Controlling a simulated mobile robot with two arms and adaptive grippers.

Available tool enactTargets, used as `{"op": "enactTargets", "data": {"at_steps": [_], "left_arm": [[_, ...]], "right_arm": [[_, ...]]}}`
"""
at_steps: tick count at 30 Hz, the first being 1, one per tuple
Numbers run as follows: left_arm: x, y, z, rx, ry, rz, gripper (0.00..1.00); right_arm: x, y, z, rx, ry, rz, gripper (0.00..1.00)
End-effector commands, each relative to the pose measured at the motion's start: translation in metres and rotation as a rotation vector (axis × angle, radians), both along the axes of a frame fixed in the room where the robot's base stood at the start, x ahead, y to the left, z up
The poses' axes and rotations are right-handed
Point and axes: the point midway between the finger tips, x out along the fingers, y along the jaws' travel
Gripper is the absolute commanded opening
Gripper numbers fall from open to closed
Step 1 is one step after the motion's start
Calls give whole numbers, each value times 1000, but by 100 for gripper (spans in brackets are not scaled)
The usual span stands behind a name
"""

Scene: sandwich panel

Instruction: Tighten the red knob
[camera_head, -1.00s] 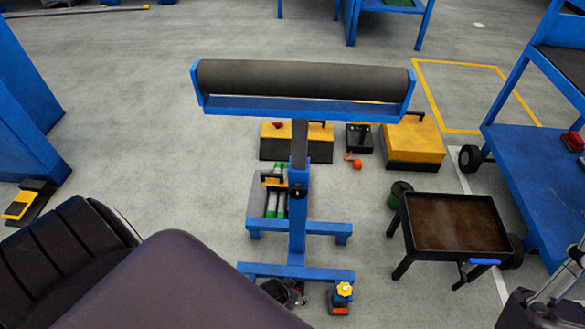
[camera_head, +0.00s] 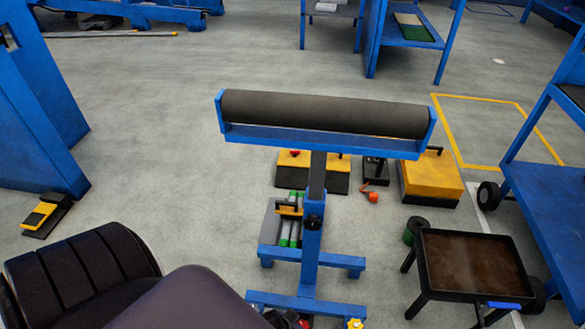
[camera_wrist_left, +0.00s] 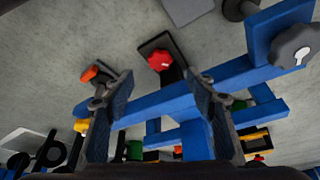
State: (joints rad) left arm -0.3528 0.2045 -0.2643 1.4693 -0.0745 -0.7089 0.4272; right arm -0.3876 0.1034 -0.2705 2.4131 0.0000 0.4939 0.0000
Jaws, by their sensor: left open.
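In the left wrist view, a red, lobed knob (camera_wrist_left: 160,61) sits on a dark plate beyond my left gripper (camera_wrist_left: 157,108). The gripper's two fingers are wide apart with nothing between them. The knob appears above the gap between the fingertips, apart from both. In the head view, a small red and dark thing (camera_head: 290,319) lies at the bottom edge beside the blue stand's foot. I cannot tell whether it is the same knob. My left gripper cannot be made out in the head view; my right gripper is not in view.
In the wrist view, a grey knob (camera_wrist_left: 295,46) and blue beams flank the gripper. A black tray table (camera_head: 424,262) stands right.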

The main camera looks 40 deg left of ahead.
Motion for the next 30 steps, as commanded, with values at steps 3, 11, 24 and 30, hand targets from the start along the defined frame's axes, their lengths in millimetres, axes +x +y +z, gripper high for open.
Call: {"op": "enactTargets", "data": {"at_steps": [3,11,24,30], "left_arm": [[-6,0,14,0,-1,0,52],[-14,0,33,1,0,-1,52],[-10,-1,36,5,-11,-11,51],[92,-34,65,135,-298,-315,51]], "right_arm": [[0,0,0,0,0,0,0],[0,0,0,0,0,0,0],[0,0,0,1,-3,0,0],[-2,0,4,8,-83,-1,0]]}}
